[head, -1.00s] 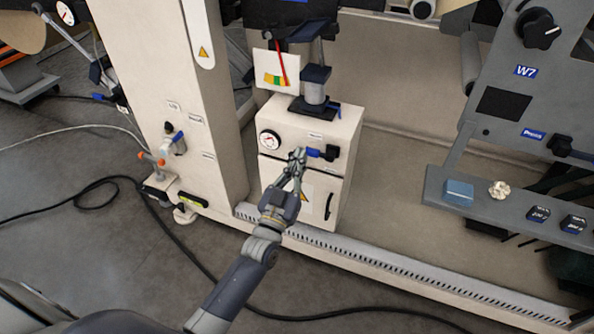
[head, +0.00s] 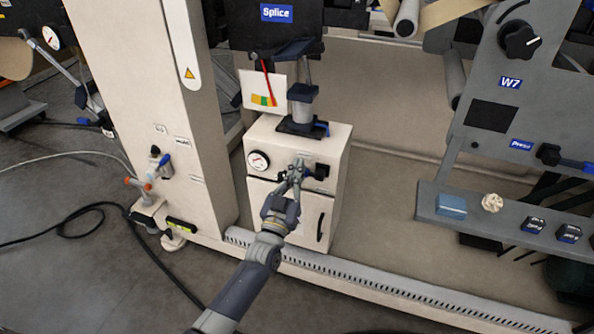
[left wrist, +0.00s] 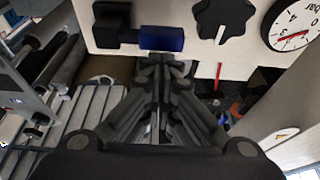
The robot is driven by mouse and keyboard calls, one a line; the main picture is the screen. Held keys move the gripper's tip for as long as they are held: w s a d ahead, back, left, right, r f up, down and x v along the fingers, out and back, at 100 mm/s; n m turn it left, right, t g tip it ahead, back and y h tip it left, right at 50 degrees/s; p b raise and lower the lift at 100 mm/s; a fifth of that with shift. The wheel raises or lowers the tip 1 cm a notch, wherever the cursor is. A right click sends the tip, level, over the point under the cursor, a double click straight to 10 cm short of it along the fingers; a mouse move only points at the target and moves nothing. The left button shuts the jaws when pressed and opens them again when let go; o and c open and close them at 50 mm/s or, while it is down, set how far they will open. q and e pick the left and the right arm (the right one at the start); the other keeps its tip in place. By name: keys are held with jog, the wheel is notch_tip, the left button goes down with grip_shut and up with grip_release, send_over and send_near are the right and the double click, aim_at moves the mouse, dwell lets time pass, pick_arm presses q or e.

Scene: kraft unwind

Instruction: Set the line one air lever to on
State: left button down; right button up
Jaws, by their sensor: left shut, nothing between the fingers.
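A lever with a blue handle (left wrist: 162,38) and a black hub (left wrist: 112,25) is on the front of a cream cabinet (head: 338,160). The handle lies level, pointing from the hub towards the star knob (left wrist: 223,20) and the gauge (left wrist: 292,25). The hub also shows in the head view (head: 321,172). My left gripper (head: 297,168) is shut and empty in front of the handle, hiding part of it there. In the left wrist view its fingertips (left wrist: 160,60) are close to the handle; contact cannot be told. My right gripper is out of view. The lever's label is not readable.
A second blue-handled valve (head: 163,160) is on the cream column to the left, with a red-orange fitting below it. A clamp unit (head: 303,105) stands on the cabinet top. A grey shelf (head: 475,215) with small items is at the right. A slotted floor rail (head: 340,270) runs in front.

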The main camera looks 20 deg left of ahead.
pick_arm(q)
jog(key=shift+a+f+n+y, duration=0.15)
jog(key=shift+f+n+y, duration=0.2)
jog(key=shift+n, duration=0.45)
notch_tip(320, 180, down, 4)
jog(key=n+y, duration=0.2)
jog(key=n, duration=0.2)
jog(key=n+g+y, duration=0.1)
jog(key=n, duration=0.3)
jog(key=shift+a+r+n+y, duration=0.1)
jog(key=shift+a+n+y, duration=0.05)
jog(key=shift+n+y, duration=0.25)
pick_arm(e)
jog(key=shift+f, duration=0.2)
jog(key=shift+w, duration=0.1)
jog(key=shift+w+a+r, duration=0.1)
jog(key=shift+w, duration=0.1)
